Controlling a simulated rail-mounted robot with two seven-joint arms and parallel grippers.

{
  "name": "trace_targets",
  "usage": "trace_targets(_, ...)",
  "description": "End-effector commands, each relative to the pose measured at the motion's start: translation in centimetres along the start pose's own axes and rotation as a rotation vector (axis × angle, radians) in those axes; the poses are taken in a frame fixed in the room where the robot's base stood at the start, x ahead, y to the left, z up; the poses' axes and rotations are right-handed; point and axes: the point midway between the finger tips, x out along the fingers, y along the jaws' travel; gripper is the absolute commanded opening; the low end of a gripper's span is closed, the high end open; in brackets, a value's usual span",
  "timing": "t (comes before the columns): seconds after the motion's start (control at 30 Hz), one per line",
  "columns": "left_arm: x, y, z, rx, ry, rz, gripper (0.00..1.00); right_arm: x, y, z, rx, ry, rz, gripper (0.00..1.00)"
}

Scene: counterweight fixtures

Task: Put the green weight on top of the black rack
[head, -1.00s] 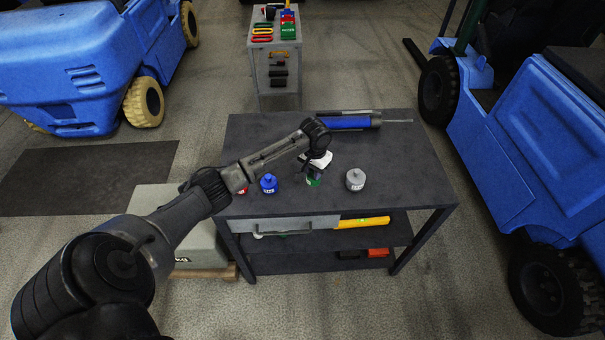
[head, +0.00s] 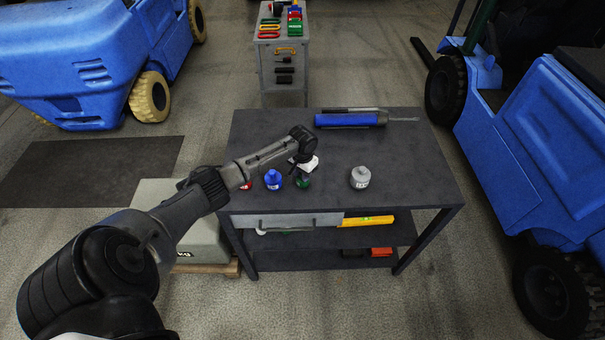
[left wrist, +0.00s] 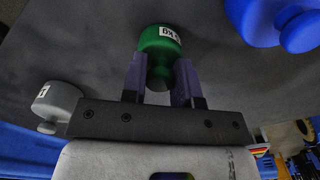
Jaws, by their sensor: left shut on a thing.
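The green weight (head: 303,182) is held by my left gripper (head: 304,171) over the black table, close to the right of the blue weight. In the left wrist view the green weight (left wrist: 160,45) sits between the two purple fingers of the left gripper (left wrist: 160,82), which are shut on its narrow neck. I cannot tell whether its base touches the tabletop. The only black rack-like thing I see is the black table (head: 400,150) with open shelves below. My right gripper is not in view.
On the tabletop are a blue weight (head: 273,180), a grey weight (head: 360,178), a partly hidden red weight (head: 246,186) and a blue tool (head: 345,119) at the back. A yellow level (head: 366,222) lies on the shelf. The tabletop's right side is clear.

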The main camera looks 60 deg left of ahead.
Motion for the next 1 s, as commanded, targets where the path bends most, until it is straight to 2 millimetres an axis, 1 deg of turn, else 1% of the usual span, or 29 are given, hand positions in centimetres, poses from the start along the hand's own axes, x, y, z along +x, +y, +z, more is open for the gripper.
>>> trace_targets(0.27,-0.01,0.0,-0.1,0.0,0.003,0.0,0.0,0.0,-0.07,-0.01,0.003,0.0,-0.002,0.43)
trace_targets(0.4,0.32,0.03,-0.09,0.0,0.002,0.001,0.0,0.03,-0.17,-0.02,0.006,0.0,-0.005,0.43)
trace_targets(0.43,0.37,0.03,-0.03,0.0,0.001,0.0,0.31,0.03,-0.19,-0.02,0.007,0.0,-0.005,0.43)
trace_targets(0.6,0.37,0.03,-0.02,0.0,0.0,0.0,0.47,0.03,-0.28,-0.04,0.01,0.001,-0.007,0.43)
trace_targets(0.67,0.37,0.03,-0.02,0.0,0.0,0.0,0.53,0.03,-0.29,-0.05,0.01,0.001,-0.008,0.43)
trace_targets(0.7,0.37,0.03,-0.02,0.0,0.0,0.0,0.53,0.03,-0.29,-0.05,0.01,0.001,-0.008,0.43)
trace_targets(0.9,0.31,0.01,-0.02,0.0,0.001,0.0,0.53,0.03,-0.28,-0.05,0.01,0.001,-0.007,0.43)
trace_targets(1.0,-0.23,-0.02,-0.06,0.0,0.002,-0.001,0.53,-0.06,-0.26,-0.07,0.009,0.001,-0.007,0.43)
